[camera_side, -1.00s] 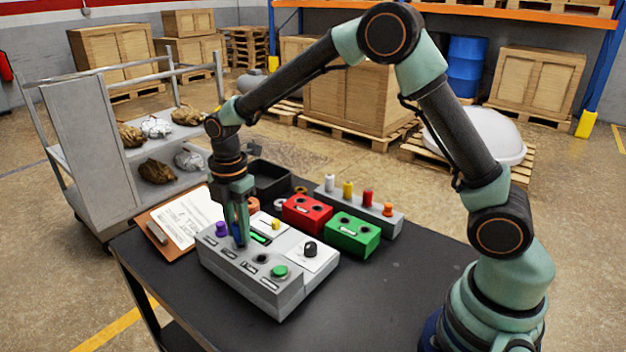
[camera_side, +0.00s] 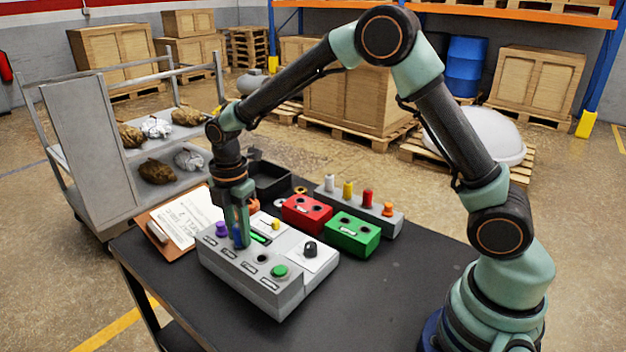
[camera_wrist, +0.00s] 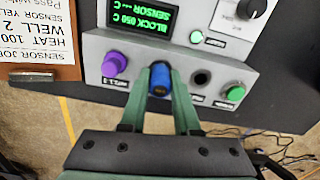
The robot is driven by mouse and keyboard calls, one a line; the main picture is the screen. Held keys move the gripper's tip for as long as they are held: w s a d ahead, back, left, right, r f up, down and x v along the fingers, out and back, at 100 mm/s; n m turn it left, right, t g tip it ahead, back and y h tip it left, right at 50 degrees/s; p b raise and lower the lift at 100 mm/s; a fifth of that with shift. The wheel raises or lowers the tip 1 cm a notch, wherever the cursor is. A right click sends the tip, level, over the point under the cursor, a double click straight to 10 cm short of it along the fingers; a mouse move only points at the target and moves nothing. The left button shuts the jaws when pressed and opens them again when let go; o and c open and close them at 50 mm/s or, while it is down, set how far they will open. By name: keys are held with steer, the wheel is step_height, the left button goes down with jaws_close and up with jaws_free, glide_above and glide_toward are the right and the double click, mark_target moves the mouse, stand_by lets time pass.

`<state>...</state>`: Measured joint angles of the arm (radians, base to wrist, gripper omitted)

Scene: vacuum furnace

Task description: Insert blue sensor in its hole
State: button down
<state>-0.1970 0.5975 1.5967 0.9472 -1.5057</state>
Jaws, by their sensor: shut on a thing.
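My gripper (camera_side: 239,244) is down at the front row of the grey control box (camera_side: 285,290). It is shut on the blue sensor (camera_wrist: 160,80), one finger on each side. In the wrist view the sensor stands in line with the row, between the purple plug (camera_wrist: 114,64) and an open dark hole (camera_wrist: 201,77). In the side view only a little of the blue sensor (camera_side: 237,236) shows between the fingers. Its lower end and the hole under it are hidden, so I cannot tell how deep it sits.
On the box are a green button (camera_side: 279,271), a black knob (camera_side: 310,249) and a lit green display (camera_wrist: 140,18). A red block (camera_side: 307,214), a green block (camera_side: 352,236) and a grey rack of coloured plugs stand behind. A clipboard (camera_side: 158,233) lies left. The table's front right is clear.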

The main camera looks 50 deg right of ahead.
steer(key=shift+f, duration=0.1)
steer(key=shift+c, duration=0.8)
jaws_free()
steer(key=shift+r, duration=3)
steer(key=shift+r, duration=0.1)
